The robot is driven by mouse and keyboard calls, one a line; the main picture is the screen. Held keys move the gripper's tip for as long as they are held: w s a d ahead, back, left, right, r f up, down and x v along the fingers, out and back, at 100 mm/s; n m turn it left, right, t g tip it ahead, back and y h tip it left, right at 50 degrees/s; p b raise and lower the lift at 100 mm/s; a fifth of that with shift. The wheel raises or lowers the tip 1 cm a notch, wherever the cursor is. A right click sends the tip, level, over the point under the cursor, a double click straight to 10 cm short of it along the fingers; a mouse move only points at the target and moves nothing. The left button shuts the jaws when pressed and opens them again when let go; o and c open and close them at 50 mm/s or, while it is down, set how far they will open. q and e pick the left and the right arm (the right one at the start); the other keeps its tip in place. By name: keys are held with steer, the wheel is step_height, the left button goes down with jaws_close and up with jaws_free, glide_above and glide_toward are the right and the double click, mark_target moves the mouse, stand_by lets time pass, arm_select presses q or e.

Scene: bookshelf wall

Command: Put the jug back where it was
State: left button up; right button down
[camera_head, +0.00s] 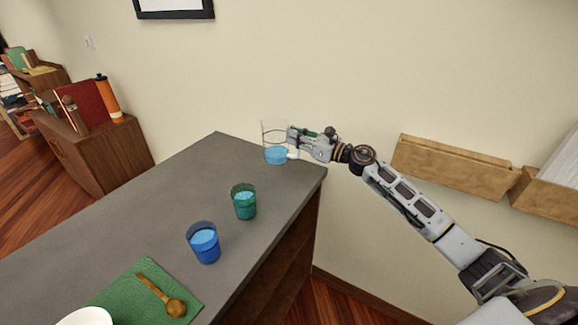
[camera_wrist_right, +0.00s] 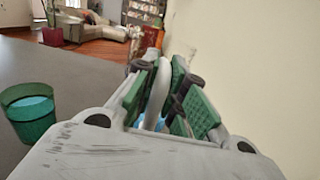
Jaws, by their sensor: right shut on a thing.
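The clear jug (camera_head: 275,154) with blue liquid in its lower part is upright at the far right end of the dark counter (camera_head: 215,158). I cannot tell whether its base touches the counter. My right gripper (camera_head: 295,144) reaches in from the right and is shut on the jug's handle. In the right wrist view, the pale curved handle (camera_wrist_right: 153,100) lies between the green pads of my right gripper (camera_wrist_right: 168,90); the jug's body is mostly hidden there. My left gripper is not in view.
A green glass (camera_head: 243,202) and a blue glass (camera_head: 204,243), both with blue liquid, stand nearer on the counter. A wooden spoon (camera_head: 163,290) lies on a green mat (camera_head: 128,291) beside a white bowl (camera_head: 86,317). A wooden wall shelf (camera_head: 450,168) is at right. The counter's left part is clear.

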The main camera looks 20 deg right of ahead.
mark_target(295, 158)
steer(key=shift+f, duration=2.55)
steer(key=shift+f, duration=1.8)
steer(key=c, duration=1.5)
jaws_free()
steer(key=shift+f, duration=0.1)
